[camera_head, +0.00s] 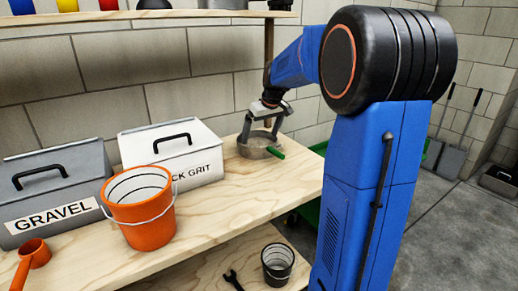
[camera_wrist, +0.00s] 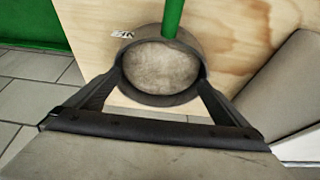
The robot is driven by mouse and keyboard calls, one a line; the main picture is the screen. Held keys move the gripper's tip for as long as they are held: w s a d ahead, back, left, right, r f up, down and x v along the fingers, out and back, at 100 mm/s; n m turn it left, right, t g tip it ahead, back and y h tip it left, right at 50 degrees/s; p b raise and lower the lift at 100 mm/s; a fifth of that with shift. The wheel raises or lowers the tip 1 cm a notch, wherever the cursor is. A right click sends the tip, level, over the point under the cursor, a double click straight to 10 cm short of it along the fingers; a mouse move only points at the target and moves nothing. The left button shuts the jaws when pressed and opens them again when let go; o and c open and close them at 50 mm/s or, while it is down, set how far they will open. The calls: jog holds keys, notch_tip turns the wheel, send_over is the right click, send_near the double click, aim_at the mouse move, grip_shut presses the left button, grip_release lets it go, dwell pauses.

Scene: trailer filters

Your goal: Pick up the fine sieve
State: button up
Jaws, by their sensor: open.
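The sieve (camera_head: 254,148) is a round grey pan with a green handle (camera_head: 275,152), lying on the wooden bench near its right end. In the wrist view the sieve (camera_wrist: 160,68) shows a dark rim around a pale, mottled mesh, with its green handle (camera_wrist: 173,18) pointing to the top. My gripper (camera_head: 260,136) is above the sieve with its fingers pointing down. In the wrist view my gripper's fingers (camera_wrist: 158,92) are spread wide on the left and right of the rim. I cannot tell whether they touch it. A small label beside the rim is too small to read.
An orange bucket (camera_head: 140,220), a grey GRAVEL box (camera_head: 50,190) and a white grit box (camera_head: 172,158) stand to the left on the bench (camera_head: 225,205). An orange scoop (camera_head: 32,255) lies front left. A dark bucket (camera_head: 278,262) is on the lower shelf. A wooden shelf hangs above.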

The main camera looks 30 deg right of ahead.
jog(key=x, duration=0.3)
jog(key=shift+w+f, duration=0.15)
jog(key=shift+f, duration=0.2)
jog(key=c, duration=1.2)
